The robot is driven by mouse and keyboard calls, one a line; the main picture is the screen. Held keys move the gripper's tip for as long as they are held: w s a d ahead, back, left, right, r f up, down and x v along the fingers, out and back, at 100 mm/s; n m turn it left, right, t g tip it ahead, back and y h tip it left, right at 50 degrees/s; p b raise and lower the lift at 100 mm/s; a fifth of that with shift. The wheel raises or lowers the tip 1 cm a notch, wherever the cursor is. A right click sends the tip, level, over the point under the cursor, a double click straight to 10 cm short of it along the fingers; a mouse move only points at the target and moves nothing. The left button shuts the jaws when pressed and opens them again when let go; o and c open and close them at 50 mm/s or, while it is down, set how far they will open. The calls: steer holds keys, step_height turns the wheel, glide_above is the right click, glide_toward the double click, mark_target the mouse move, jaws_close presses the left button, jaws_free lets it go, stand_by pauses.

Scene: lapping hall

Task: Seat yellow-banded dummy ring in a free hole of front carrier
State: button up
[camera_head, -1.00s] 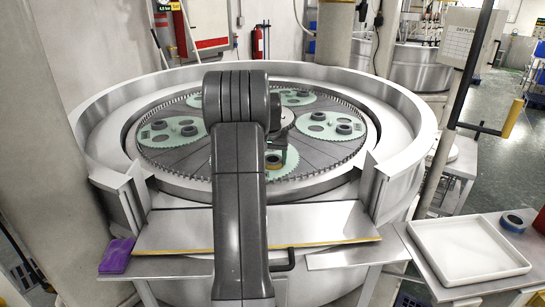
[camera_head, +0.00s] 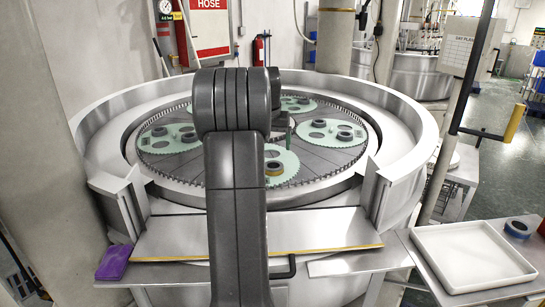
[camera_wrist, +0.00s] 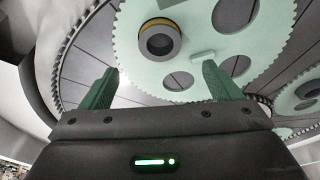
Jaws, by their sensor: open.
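The yellow-banded dummy ring (camera_head: 274,168), a dark grey ring, is on the pale green front carrier (camera_head: 291,162). In the wrist view the ring (camera_wrist: 160,40) stands upright on the carrier (camera_wrist: 130,50), its yellow band partly showing; I cannot tell how deep it sits in a hole. Open holes of the carrier show beside it, at the right and below. My gripper (camera_wrist: 160,88) is open and empty, its two green fingers apart and clear of the ring. In the head view my arm hides most of the gripper and the carrier's left part.
Other carriers (camera_head: 168,139) holding dark rings lie around the toothed plate, inside a high metal rim (camera_head: 408,150). A white tray (camera_head: 470,252) and a blue-and-dark roll (camera_head: 519,228) are on the right side table. A purple cloth (camera_head: 114,262) lies front left.

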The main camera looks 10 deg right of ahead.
mark_target(273, 162)
steer(key=v, duration=0.2)
steer(key=shift+s+r, duration=0.1)
steer(key=shift+r, duration=0.2)
steer(key=p+x, duration=0.2)
steer(key=x, duration=1)
steer(key=shift+r, duration=0.15)
steer(key=shift+r+b, duration=0.4)
steer(key=shift+r, duration=0.9)
